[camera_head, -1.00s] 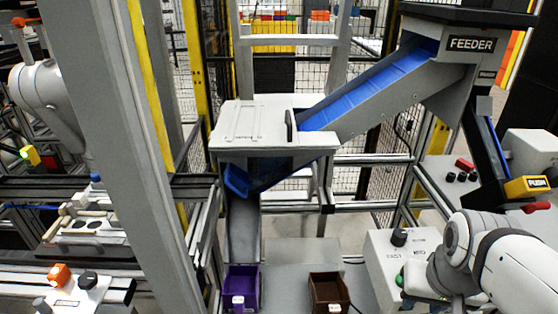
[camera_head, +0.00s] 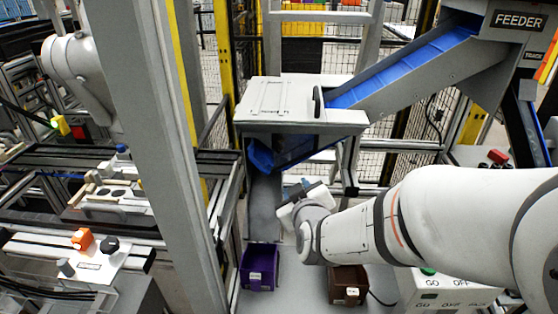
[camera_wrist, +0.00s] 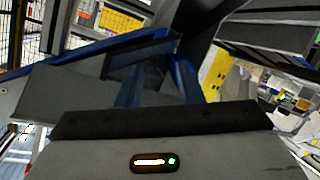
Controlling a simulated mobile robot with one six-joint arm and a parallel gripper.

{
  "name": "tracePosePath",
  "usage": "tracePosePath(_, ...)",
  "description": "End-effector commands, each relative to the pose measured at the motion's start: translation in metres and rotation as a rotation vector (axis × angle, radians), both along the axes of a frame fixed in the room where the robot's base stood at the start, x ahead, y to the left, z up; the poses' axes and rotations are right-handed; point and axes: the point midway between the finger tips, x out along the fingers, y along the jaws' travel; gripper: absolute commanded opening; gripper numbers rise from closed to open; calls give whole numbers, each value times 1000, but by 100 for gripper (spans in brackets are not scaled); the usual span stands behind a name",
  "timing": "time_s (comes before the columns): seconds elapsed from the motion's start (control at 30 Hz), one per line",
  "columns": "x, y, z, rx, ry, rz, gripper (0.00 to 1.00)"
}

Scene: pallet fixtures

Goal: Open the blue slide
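A blue flap-like piece (camera_head: 261,155) hangs at the lower left of the grey box (camera_head: 280,100), above the grey chute (camera_head: 265,205). A blue sloping slide (camera_head: 405,72) runs from the feeder down to the box's right side. My gripper (camera_head: 302,190) is below and right of the blue flap, apart from it in the head view. Its fingers are small and partly hidden there, so their opening is unclear.
A purple bin (camera_head: 260,268) and a brown bin (camera_head: 347,285) stand below the chute. A grey post (camera_head: 155,150) rises at left. The feeder (camera_head: 518,21) is at upper right. A control box (camera_head: 450,290) sits under my arm.

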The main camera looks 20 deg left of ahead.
Motion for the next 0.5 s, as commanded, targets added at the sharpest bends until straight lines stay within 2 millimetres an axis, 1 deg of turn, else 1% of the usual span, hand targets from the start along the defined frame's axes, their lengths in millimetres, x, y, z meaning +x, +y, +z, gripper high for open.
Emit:
tracePosePath(0.03, -7, 20, -5, -9, -65, 26, 33)
tracePosePath(0.1, -14, 39, -2, -16, -160, 41, 33)
tracePosePath(0.2, -25, 57, 0, -27, -263, 52, 33)
tracePosePath(0.3, -32, 66, 2, -33, -326, 54, 33)
tracePosePath(0.37, -33, 69, 4, -34, -347, 53, 33)
tracePosePath(0.43, -30, 73, 5, -35, -358, 52, 33)
tracePosePath(0.5, -23, 77, 6, -35, -361, 52, 33)
